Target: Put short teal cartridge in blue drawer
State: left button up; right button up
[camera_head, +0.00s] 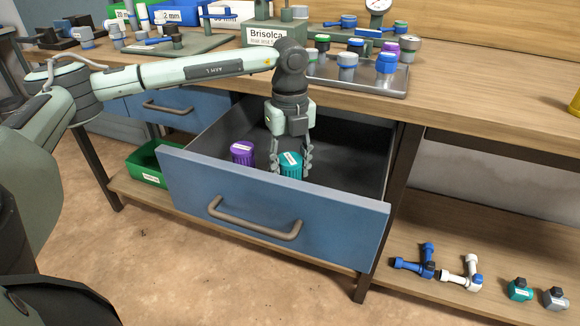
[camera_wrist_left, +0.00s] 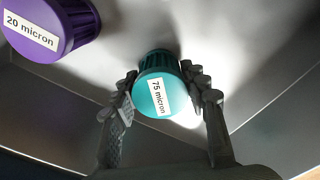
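The short teal cartridge (camera_head: 291,166) is low inside the open blue drawer (camera_head: 270,220). In the left wrist view the cartridge (camera_wrist_left: 159,93) shows a "75 micron" label. My left gripper (camera_head: 290,160) reaches down into the drawer with one finger on each side of the cartridge. In the left wrist view its fingertips (camera_wrist_left: 160,74) appear to press on the cartridge's sides. I cannot tell whether the cartridge's base touches the drawer floor. My right gripper is not in view.
A purple cartridge (camera_head: 242,152) labelled "20 micron" stands in the drawer, left of the teal one. The drawer's right side is bare. The workbench (camera_head: 450,100) above holds a tray (camera_head: 365,78) of fittings. Several valves, one a blue valve (camera_head: 415,264), lie on the lower shelf.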

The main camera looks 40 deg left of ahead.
aim_at(290, 159)
pick_arm(q)
jog(key=o, duration=0.4)
jog(key=shift+o, duration=0.2)
notch_tip(290, 159, up, 12)
jog(key=shift+r, duration=0.15)
dwell(0.3)
